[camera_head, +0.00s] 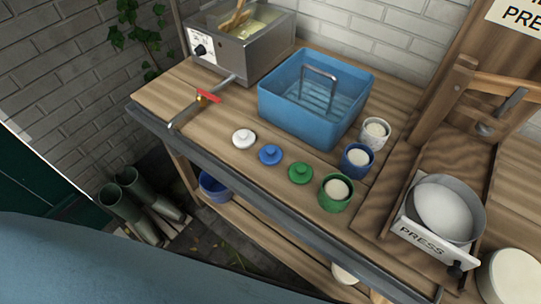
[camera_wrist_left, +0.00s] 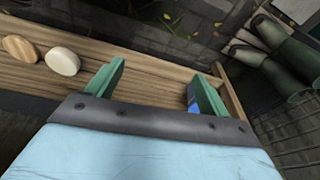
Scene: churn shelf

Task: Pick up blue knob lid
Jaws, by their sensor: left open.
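The blue knob lid (camera_head: 270,154) lies on the wooden worktop near its front edge, knob up. It is between a white knob lid (camera_head: 244,139) and a green knob lid (camera_head: 301,173). My left gripper (camera_wrist_left: 158,78) shows only in the left wrist view, with its green fingers wide apart. Wooden planks and dark ground show beyond the fingers. A small blue patch (camera_wrist_left: 193,108) shows beside the right-hand finger; I cannot tell what it is. The knob lids are not recognisable in the wrist view. My right gripper is not in view.
Filled green (camera_head: 336,196), blue (camera_head: 357,162) and white (camera_head: 375,136) cups stand right of the lids. A blue crate (camera_head: 285,115) is behind them, a metal vat (camera_head: 258,55) back left, a press (camera_head: 430,247) at right. Boots (camera_head: 122,208) stand on the ground. Pale discs (camera_wrist_left: 62,61) lie on planks.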

